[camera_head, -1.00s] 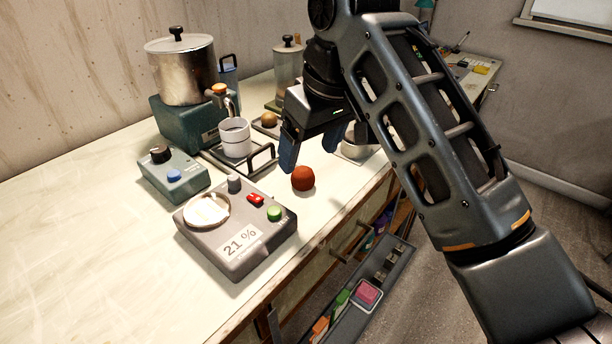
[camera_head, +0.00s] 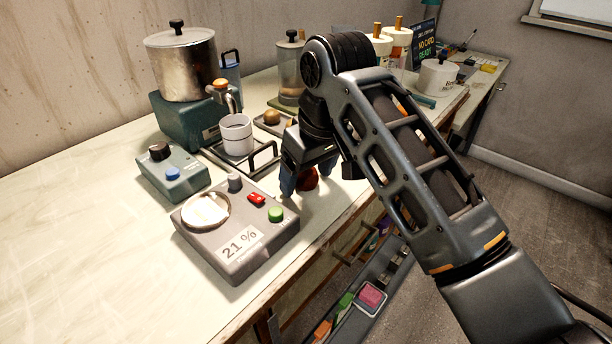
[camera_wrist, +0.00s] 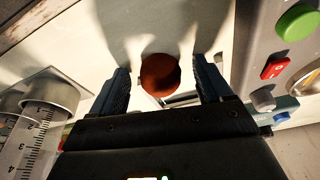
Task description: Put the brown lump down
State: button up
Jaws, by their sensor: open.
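The brown lump (camera_head: 309,180) is a round reddish-brown ball on the pale worktop, right of the grey meter box. In the wrist view the lump (camera_wrist: 160,75) lies between the tips of my two fingers, with a gap on each side. My gripper (camera_head: 305,184) is open and low over the worktop, its fingers straddling the lump. In the head view the fingers and arm partly hide the lump. Its contact with the worktop is hard to see there.
The grey meter box (camera_head: 238,228) reading 21 % stands close on the left. A wire rack with a white cup (camera_head: 237,135) stands behind it. A second brown ball (camera_head: 271,118) lies on a small tray farther back. The worktop's front edge and an open drawer (camera_head: 352,296) are near.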

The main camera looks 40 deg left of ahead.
jog(key=c, duration=1.3)
jog(key=shift+r, duration=0.15)
